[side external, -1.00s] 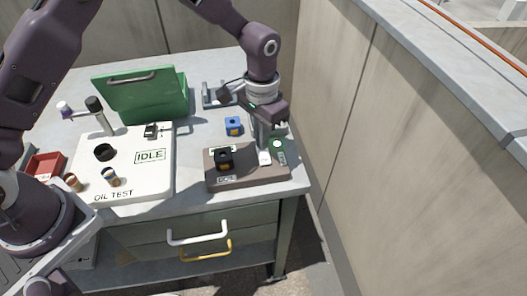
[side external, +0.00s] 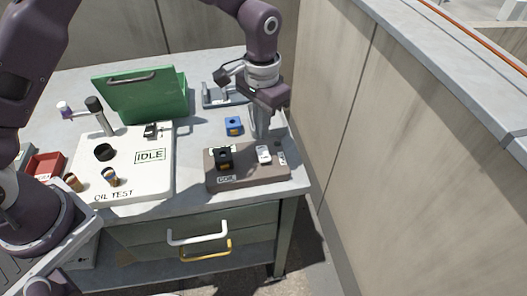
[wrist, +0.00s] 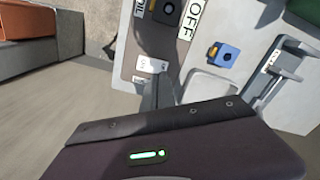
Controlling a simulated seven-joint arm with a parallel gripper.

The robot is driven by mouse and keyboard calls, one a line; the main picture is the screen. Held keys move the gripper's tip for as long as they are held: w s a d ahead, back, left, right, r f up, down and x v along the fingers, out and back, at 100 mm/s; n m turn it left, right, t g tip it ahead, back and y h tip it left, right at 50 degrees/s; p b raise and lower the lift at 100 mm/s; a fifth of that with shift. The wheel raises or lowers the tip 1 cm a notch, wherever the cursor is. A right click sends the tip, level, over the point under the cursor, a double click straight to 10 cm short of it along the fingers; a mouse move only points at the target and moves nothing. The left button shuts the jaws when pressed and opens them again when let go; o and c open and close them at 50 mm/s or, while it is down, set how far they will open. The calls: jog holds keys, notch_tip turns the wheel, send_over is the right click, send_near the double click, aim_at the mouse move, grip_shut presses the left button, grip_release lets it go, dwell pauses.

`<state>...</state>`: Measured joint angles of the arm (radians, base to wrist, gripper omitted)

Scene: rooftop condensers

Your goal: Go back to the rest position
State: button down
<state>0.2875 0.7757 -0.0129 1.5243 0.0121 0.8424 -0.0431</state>
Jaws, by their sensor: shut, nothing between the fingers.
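My gripper (side external: 262,136) is shut and empty. It points down at the back right of the brown box, and its tips look a little above or behind the white rocker switch (side external: 264,154); the exact gap cannot be told. In the wrist view the shut fingers (wrist: 160,92) show beside the white switch (wrist: 152,65). The brown box (side external: 245,177) also carries a black knob (side external: 224,157) and a coil label. In the wrist view an OFF label (wrist: 187,25) shows near the knob (wrist: 166,10).
A blue block (side external: 233,126) with a yellow mark stands behind the box. A grey bracket (side external: 213,100) is at the back. A green open case (side external: 150,100), the white oil test board (side external: 135,180) marked IDLE and a red tray (side external: 45,165) lie left. A concrete wall (side external: 400,150) rises right.

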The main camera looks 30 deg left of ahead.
notch_tip(320, 180, up, 2)
jog(key=shift+r, duration=0.25)
jog(key=s+a+r+n+t, duration=0.1)
jog(key=s+a+r+t, duration=0.1)
jog(key=s+a+r, duration=0.5)
jog(key=s+a+r+n+t, duration=0.1)
jog(key=s+a+r, duration=0.1)
jog(key=s+r, duration=0.6)
jog(key=s+a+r+t, duration=0.1)
jog(key=s+a, duration=0.1)
jog(key=s, duration=0.4)
jog(key=s+a+r+n+t, duration=0.1)
jog(key=s+a, duration=0.1)
jog(key=s, duration=0.4)
jog(key=shift+s+t, duration=0.25)
jog(key=shift+t, duration=0.05)
